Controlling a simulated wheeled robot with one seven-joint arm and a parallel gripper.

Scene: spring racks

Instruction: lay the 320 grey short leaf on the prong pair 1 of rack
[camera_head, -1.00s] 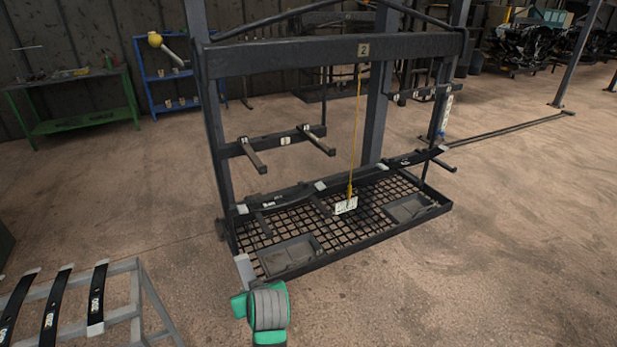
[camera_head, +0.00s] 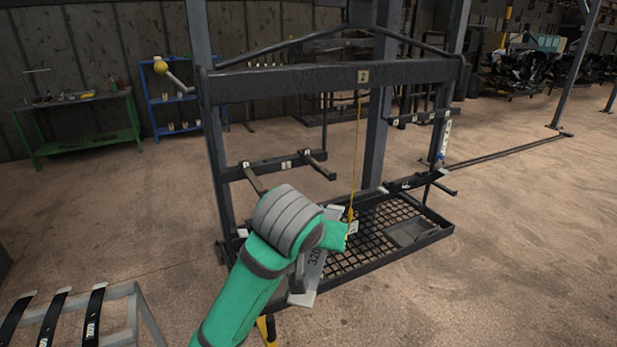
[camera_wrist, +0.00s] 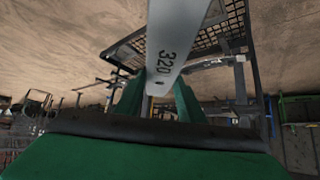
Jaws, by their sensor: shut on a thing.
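My gripper (camera_wrist: 158,98) is shut on the grey short leaf marked 320 (camera_wrist: 172,50), its green fingers on either side of it in the wrist view. In the head view the leaf (camera_head: 313,264) is held in the air, tilted, in front of the rack's mesh base. My arm hides part of it and the gripper's fingertips. The rack (camera_head: 300,83) is a dark frame with a 2 plate on its top beam. Two bare prongs (camera_head: 318,169) project from its left crossbar (camera_head: 270,168). The small labels there are too small to read surely.
A yellow cord (camera_head: 357,150) hangs from the top beam. Several black leaves (camera_head: 93,315) lie on a grey stand at lower left.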

